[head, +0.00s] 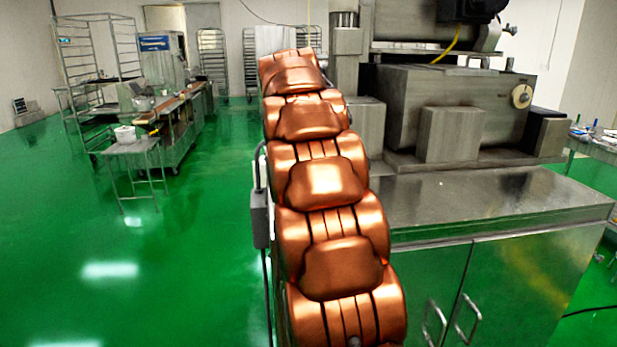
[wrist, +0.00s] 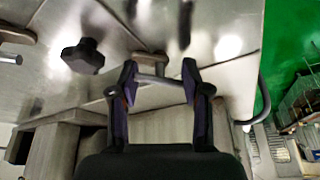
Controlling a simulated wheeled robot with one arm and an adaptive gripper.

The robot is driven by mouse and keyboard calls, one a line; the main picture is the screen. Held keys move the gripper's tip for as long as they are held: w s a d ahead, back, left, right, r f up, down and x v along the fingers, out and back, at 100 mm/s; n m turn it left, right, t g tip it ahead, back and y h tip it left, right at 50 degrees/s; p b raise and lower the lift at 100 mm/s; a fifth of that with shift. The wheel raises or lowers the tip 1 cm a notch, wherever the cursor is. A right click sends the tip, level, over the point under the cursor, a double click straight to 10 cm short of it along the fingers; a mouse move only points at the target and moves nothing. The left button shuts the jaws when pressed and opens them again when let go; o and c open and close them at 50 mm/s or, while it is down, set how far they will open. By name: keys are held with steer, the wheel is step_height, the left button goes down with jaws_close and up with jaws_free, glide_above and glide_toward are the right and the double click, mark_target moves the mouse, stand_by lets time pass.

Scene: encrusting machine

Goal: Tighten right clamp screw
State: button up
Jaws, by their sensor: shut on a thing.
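In the wrist view my gripper (wrist: 158,76) has its two dark fingers on either side of a short grey metal bar, which looks like the right clamp screw (wrist: 160,82). The fingertips touch the bar's two ends, so the gripper is shut on it. The bar lies nearly level across the gap, in front of a pale metal surface, with a small bracket (wrist: 150,62) just behind it. In the head view my own copper arm hides the gripper and the screw.
A black star knob (wrist: 83,56) sits left of my gripper, and a curved dark handle (wrist: 262,100) is to the right. In the head view the steel machine (head: 450,105) stands on a cabinet (head: 470,290) right of my arm. Green floor (head: 130,240) is open at left.

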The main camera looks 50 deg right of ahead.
steer(key=shift+w+a+r, duration=0.1)
steer(key=shift+a, duration=0.1)
steer(key=o, duration=1)
steer(key=shift+a, duration=0.15)
steer(key=shift+o, duration=0.5)
steer(key=shift+d, duration=0.2)
steer(key=v, duration=0.7)
steer(key=shift+a+r, duration=0.15)
steer(key=shift+r, duration=0.1)
